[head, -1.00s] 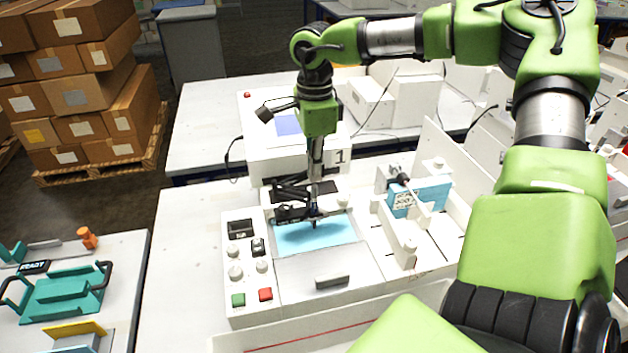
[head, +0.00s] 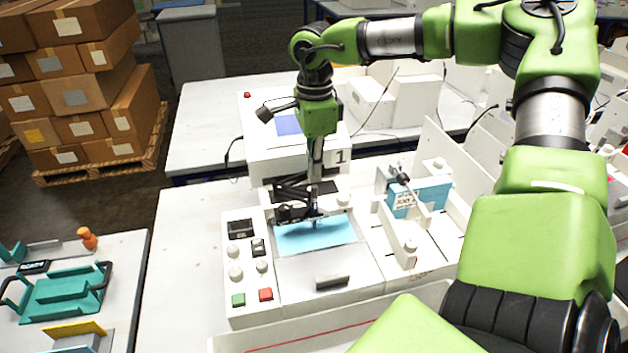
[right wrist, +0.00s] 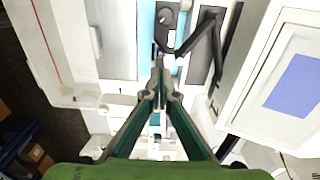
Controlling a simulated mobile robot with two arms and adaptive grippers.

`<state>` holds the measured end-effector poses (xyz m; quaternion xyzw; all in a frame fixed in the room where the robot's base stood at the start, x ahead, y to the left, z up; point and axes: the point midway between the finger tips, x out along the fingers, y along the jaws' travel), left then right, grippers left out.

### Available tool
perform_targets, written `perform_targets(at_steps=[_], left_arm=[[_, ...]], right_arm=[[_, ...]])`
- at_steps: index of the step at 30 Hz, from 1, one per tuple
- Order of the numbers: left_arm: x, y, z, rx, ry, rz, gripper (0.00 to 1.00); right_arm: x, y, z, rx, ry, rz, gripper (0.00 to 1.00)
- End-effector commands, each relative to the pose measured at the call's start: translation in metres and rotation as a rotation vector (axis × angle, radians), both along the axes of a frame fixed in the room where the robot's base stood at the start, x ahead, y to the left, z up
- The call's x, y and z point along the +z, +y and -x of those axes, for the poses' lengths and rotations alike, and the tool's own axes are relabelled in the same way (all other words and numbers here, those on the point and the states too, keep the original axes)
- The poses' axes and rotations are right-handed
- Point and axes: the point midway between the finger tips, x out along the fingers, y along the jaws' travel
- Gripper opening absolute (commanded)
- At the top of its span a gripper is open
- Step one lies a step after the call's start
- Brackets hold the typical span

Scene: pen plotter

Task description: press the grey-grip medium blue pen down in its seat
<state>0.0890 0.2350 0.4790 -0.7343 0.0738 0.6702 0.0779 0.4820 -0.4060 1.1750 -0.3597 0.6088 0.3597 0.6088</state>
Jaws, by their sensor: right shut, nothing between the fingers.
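The pen plotter (head: 290,270) is a white machine with a light blue sheet (head: 322,236) on its bed. Its dark pen carriage and linkage (head: 290,212) reach over the sheet. My right gripper (head: 314,206) points straight down at the carriage. In the right wrist view its fingers (right wrist: 160,88) meet at the tips, shut and empty, over the carriage. A small dark bluish tip shows just below the fingers in the head view. The fingers and carriage hide most of the pen, so its grip colour and seating depth cannot be told. My left gripper is out of view.
A control panel with knobs, a green button (head: 238,300) and a red button (head: 265,294) lies left of the bed. A rack with a blue box (head: 430,193) stands to the right. A white unit marked 1 (head: 272,150) stands behind the carriage.

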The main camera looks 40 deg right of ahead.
Motion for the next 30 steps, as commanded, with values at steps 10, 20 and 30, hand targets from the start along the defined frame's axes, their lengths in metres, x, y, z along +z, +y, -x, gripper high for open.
perform_targets(at_steps=[10,20,30], left_arm=[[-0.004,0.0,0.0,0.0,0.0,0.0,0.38],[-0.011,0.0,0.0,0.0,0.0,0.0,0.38],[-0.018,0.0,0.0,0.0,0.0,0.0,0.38]], right_arm=[[-0.004,0.0,0.0,0.0,0.0,0.0,0.0],[-0.011,0.0,0.0,0.0,0.0,0.0,0.0],[-0.018,0.0,0.0,0.0,0.0,0.0,0.0]])
